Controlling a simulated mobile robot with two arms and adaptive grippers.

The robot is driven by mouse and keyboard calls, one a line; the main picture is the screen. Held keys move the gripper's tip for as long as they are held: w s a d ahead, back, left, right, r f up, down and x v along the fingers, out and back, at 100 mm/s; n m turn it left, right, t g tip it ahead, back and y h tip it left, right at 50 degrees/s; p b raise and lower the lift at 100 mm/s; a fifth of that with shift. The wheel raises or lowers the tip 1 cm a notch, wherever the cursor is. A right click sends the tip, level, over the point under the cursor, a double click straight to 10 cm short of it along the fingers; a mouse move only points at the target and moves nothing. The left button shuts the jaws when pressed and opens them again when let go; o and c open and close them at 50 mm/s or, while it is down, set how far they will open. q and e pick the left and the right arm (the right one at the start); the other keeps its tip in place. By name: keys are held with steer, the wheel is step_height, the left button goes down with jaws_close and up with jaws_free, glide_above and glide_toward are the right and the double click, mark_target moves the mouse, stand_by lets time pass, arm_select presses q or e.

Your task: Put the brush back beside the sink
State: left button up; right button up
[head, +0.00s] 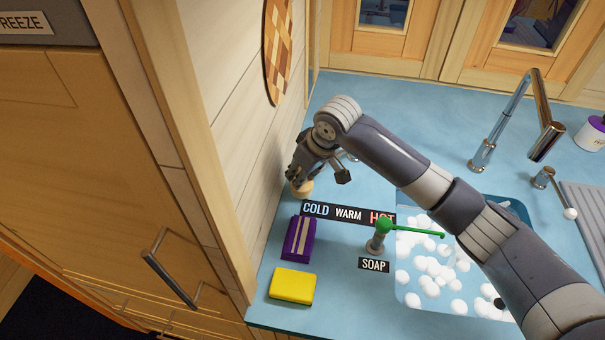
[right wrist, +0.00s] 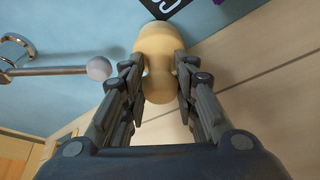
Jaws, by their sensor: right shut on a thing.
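The brush (head: 301,188) is a pale tan, rounded wooden piece at the back left of the blue counter, near the wooden wall. My right gripper (head: 297,174) is shut on it from above. In the right wrist view the brush (right wrist: 158,65) sits between the two fingers, with its rounded end showing; any bristles are hidden. It is at or just above the counter; I cannot tell if it touches. The sink (head: 410,295), full of white foam balls, is to the right, partly behind my right arm. My left gripper is not in view.
A COLD WARM HOT label strip (head: 348,214) lies close by. A green-topped soap dispenser (head: 377,238), purple packet (head: 299,238) and yellow sponge (head: 292,286) stand in front. A chrome faucet (head: 487,150) rises behind the sink. The wooden wall (head: 225,130) bounds the left side.

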steer(key=shift+d+f, duration=0.1)
steer(key=shift+f, duration=0.9)
steer(key=o, duration=0.9)
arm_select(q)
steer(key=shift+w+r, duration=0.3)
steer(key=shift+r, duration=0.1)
arm_select(e)
steer(key=shift+s+r, duration=0.1)
steer(key=shift+r, duration=0.5)
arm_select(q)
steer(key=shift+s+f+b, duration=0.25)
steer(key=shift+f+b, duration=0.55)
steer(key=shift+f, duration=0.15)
arm_select(e)
steer(key=v, duration=1.1)
steer(key=shift+r, duration=0.1)
